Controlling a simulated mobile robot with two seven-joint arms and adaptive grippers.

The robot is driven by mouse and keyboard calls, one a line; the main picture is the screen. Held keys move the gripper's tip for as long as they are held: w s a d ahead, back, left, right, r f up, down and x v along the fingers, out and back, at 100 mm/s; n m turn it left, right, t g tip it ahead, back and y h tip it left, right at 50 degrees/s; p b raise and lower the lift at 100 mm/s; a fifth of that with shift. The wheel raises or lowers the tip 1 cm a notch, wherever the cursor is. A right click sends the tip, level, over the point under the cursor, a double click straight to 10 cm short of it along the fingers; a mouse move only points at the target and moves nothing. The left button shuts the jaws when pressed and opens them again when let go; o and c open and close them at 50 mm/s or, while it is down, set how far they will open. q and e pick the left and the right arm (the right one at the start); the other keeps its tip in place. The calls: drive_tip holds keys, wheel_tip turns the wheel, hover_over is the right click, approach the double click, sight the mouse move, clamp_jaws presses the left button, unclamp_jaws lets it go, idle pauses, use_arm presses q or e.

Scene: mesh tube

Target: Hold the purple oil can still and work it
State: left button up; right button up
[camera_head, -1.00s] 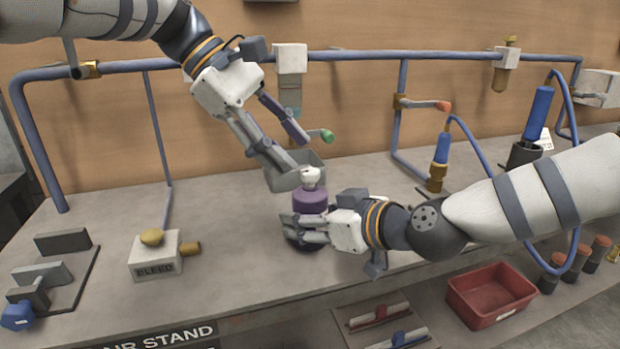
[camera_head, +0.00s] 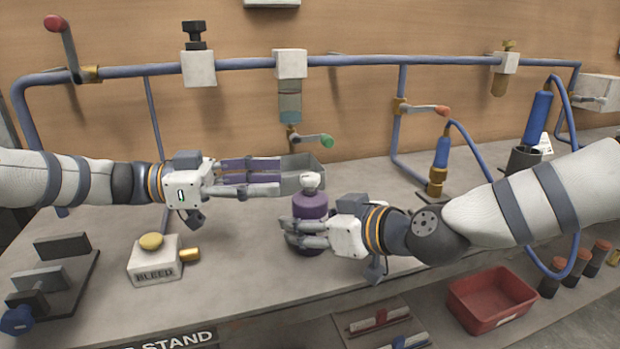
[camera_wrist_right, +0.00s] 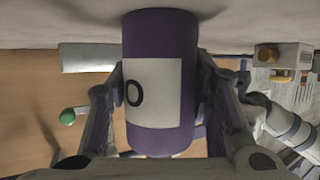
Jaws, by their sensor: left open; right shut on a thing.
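The purple oil can (camera_head: 311,206) stands upright on the bench with a white top. In the right wrist view the can (camera_wrist_right: 160,50) shows a pale label and sits between the fingers. My right gripper (camera_head: 292,236) is shut on the can's body from the right; the same gripper shows in the right wrist view (camera_wrist_right: 160,110). My left gripper (camera_head: 280,178) is open just left of the can's white top, its fingers pointing right. Whether it touches the top cannot be told. A grey open tray-like part (camera_head: 305,172) lies behind its fingertips.
A white BLEED box (camera_head: 155,262) with a yellow button stands at the front left. Blue pipes (camera_head: 440,57) with valves run along the back. A red bin (camera_head: 490,297) sits below at the right. Bench space between box and can is clear.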

sight(310, 175)
use_arm(q)
drive_tip(key=d, duration=0.7)
drive_tip(key=shift+w+d, duration=0.15)
drive_tip(key=shift+w, duration=0.05)
clamp_jaws()
